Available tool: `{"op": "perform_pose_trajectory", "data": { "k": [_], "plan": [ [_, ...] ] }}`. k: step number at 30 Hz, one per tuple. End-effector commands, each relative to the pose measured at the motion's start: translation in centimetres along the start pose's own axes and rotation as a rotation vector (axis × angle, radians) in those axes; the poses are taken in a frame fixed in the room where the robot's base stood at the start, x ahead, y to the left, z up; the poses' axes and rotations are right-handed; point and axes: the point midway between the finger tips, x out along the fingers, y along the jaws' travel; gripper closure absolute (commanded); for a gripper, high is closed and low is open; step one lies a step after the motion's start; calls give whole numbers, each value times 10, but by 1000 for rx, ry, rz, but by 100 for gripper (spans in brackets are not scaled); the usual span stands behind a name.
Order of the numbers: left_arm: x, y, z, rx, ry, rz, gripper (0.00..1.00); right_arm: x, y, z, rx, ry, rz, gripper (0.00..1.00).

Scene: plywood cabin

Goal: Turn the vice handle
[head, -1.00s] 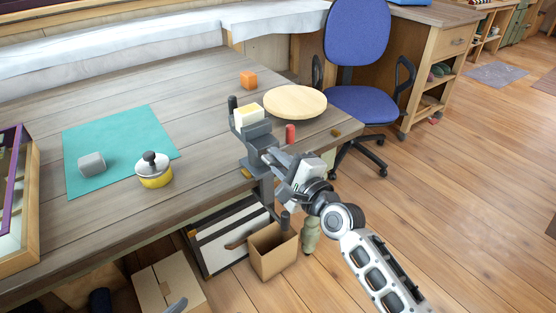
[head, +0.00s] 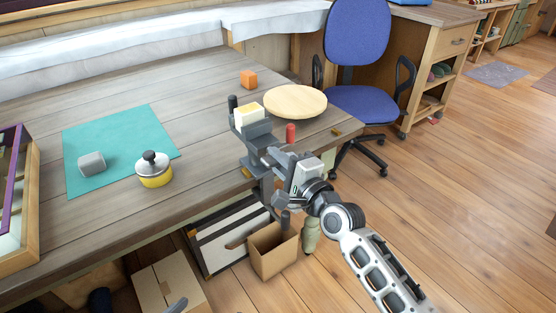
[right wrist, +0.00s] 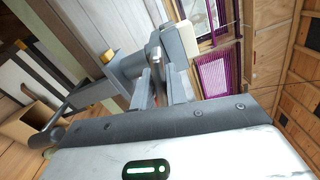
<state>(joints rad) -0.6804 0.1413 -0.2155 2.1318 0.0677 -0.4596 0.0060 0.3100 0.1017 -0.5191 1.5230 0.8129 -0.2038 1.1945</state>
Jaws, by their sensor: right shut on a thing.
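The grey vice (head: 253,146) is fixed at the front edge of the workbench, with a pale yellow block (head: 248,118) between its jaws. My right gripper (head: 272,157) is at the front of the vice. In the right wrist view, its fingers (right wrist: 160,88) are shut on the vice handle (right wrist: 78,103) close to the screw. The handle's bar slants down to the left there and ends in a dark round knob (right wrist: 46,137). Its end also shows low in the head view (head: 285,220). The gripped part is mostly hidden by the fingers. My left gripper does not show.
A round wooden board (head: 295,101), an orange cube (head: 248,79) and a red cylinder (head: 291,133) are near the vice. An open cardboard box (head: 272,258) stands below.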

Motion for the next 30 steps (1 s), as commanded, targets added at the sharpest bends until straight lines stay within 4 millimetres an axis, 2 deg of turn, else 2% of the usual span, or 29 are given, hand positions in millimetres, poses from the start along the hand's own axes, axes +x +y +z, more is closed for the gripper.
{"op": "perform_pose_trajectory", "data": {
  "k": [30],
  "plan": [
    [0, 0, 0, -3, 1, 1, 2, 0, 3, -1, -197, 0, 2, 100]
  ]
}}
